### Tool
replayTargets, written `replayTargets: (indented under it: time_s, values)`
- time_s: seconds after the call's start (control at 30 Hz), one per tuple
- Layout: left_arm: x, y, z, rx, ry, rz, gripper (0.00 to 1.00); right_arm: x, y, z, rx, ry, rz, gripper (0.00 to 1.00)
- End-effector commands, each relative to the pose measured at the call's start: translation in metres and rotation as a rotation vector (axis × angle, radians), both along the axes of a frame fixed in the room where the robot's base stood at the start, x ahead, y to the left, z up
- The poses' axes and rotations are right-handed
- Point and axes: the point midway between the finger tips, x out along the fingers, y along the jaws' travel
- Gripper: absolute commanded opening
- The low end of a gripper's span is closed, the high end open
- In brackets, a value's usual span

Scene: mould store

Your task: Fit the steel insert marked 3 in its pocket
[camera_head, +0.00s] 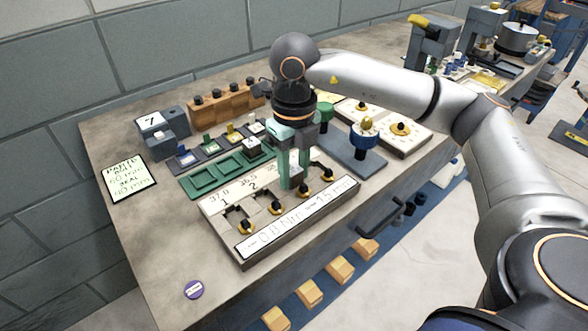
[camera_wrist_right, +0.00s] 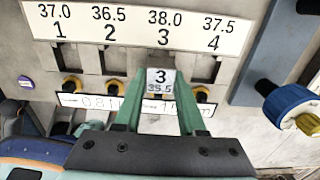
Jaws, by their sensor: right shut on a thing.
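The steel insert marked 3 (camera_wrist_right: 160,82) is held between the green fingers of my right gripper (camera_wrist_right: 158,100), its label facing the wrist camera. The second line on the label is small and hard to read. In the head view my right gripper (camera_head: 291,183) points down over the fixture plate (camera_head: 225,233), and its fingers hide the insert. The plate has numbered pockets 1 to 4 under a label strip (camera_wrist_right: 135,27). The insert is in line with the pocket under number 3; I cannot tell whether it is above it or partly in it. My left gripper is not in view.
Black and yellow clamps (camera_head: 245,227) line the plate's front side. A green tray (camera_head: 205,182) lies behind it, with a block (camera_head: 252,147) at its right end. A blue-knobbed tool (camera_head: 364,134) stands to the right. The bench's left front is mostly clear.

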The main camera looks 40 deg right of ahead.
Motion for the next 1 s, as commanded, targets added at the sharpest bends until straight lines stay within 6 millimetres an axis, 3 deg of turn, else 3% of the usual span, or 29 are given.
replayTargets:
  time_s: [1.0]
  values:
    - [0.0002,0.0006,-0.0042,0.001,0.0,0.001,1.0,0.0001,0.0002,-0.0033,0.0,-0.001,0.0,0.0]
